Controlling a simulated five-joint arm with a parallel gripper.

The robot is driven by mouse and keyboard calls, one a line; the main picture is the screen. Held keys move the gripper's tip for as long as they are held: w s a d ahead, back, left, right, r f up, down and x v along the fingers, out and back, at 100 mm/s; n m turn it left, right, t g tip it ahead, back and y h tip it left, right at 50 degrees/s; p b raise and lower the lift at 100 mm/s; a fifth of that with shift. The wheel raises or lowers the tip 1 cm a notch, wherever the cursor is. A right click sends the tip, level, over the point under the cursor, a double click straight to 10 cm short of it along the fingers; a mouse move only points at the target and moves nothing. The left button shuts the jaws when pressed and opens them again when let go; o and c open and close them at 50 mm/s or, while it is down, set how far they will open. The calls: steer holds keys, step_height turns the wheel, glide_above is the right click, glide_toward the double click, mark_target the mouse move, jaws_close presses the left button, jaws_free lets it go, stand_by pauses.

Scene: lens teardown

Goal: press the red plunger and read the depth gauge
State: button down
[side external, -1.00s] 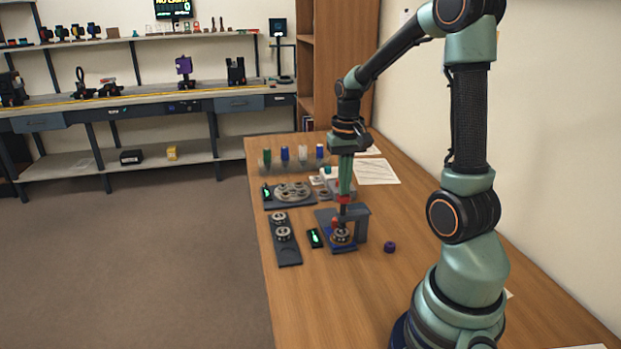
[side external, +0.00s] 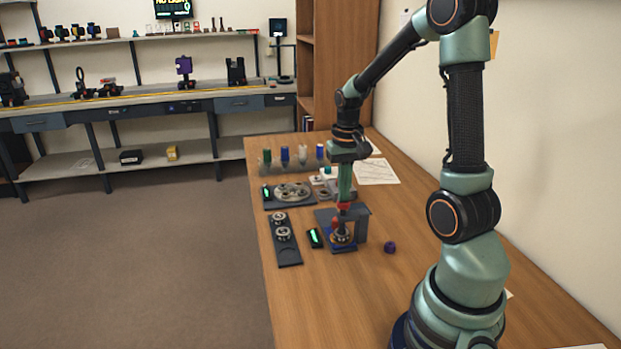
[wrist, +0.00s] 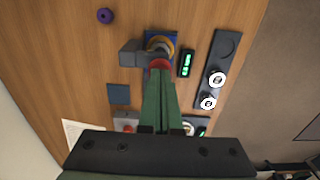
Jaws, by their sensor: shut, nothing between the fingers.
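The red plunger (side external: 343,207) stands on top of a small grey press frame (side external: 361,226) with a blue base; it also shows red in the wrist view (wrist: 159,64). My gripper (side external: 344,197) is shut, with its green fingers pointing down at the plunger; in the wrist view the fingertips (wrist: 159,76) meet its red top or hover just over it, and I cannot tell which. A ringed lens part (side external: 341,237) sits under the press. The depth gauge (side external: 315,238), a dark box with a lit green display, lies left of the press; its digits are too small to read.
A dark tray (side external: 288,252) with two ringed parts lies left of the gauge. A purple knob (side external: 390,247) lies right of the press. A round grey tray (side external: 292,192) and several coloured bottles stand farther back.

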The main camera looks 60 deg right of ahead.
stand_by(0.4)
step_height(320, 180, up, 9)
stand_by(0.9)
steer(key=a+r+n+t, duration=0.3)
steer(key=a+n, duration=0.6)
steer(key=a, duration=1.1)
steer(key=s+t, duration=0.1)
steer(key=t, duration=0.1)
steer(key=shift+t, duration=0.3)
steer(key=shift+a, duration=0.1)
